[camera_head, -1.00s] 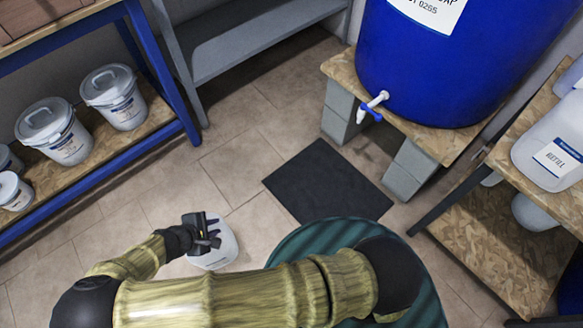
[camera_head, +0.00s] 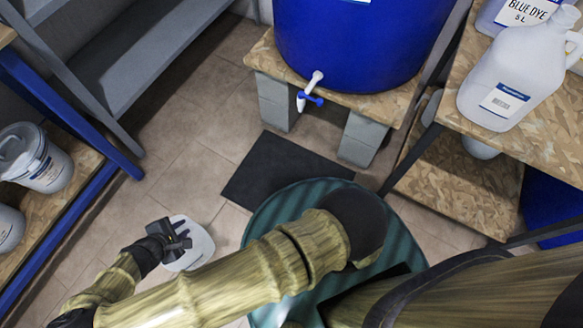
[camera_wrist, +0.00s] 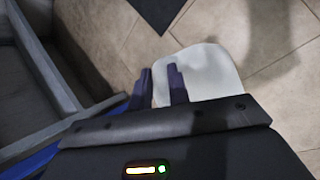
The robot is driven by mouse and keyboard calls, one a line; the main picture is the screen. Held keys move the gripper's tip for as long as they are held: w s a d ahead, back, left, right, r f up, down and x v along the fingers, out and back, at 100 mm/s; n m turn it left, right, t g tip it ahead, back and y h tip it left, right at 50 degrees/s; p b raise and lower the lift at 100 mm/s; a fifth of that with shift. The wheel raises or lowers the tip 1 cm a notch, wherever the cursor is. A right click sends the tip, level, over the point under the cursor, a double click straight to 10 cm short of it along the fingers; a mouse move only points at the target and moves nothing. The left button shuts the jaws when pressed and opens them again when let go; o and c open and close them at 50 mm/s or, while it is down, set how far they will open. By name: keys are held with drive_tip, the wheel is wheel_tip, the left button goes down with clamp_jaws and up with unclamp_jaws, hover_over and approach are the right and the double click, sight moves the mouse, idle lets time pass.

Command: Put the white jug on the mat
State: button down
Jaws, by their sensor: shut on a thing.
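The white jug (camera_head: 197,248) is in my gripper (camera_head: 180,236), left of the middle in the head view. My gripper is shut on the jug's top; the fingers hide the part they hold. In the wrist view the white jug (camera_wrist: 215,72) shows behind and beside the two fingers (camera_wrist: 161,84). The dark mat (camera_head: 272,172) lies flat on the floor, beyond and to the right of the jug, and is bare. A dark corner of the mat (camera_wrist: 158,8) shows at the top of the wrist view. I cannot tell whether the jug touches the floor.
A blue drum (camera_head: 350,45) with a white tap (camera_head: 312,88) stands on a board on grey blocks behind the mat. A shelf with white tubs (camera_head: 40,165) is at the left. A shelf with jugs (camera_head: 505,85) is at the right. Tiled floor lies between jug and mat.

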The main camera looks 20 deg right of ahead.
drive_tip(key=w+d+f+m+g+b, duration=0.1)
drive_tip(key=w+d+f+m+g, duration=0.1)
drive_tip(key=w+d, duration=0.5)
drive_tip(key=w+d+f+m+g+h+b, duration=0.1)
drive_tip(key=w+d+f+m+g, duration=0.2)
drive_tip(key=w+d+m, duration=0.4)
drive_tip(key=w+d+f+m+g+b, duration=0.1)
drive_tip(key=w+d+f+m+g, duration=0.2)
drive_tip(key=w+d, duration=0.6)
drive_tip(key=d+m, duration=0.2)
drive_tip(key=d, duration=0.6)
drive_tip(key=shift+d+f+h, duration=0.25)
drive_tip(key=shift+f+h, duration=0.05)
drive_tip(key=shift+f, duration=0.05)
drive_tip(key=shift+d, duration=0.1)
drive_tip(key=s+d+b, duration=0.2)
drive_tip(key=s+d, duration=0.1)
drive_tip(key=d, duration=0.4)
drive_tip(key=s+d+b, duration=0.2)
drive_tip(key=s+d, duration=0.1)
drive_tip(key=d, duration=0.5)
drive_tip(key=shift+s+b, duration=0.3)
drive_tip(key=shift+b, duration=0.05)
drive_tip(key=shift+d, duration=0.15)
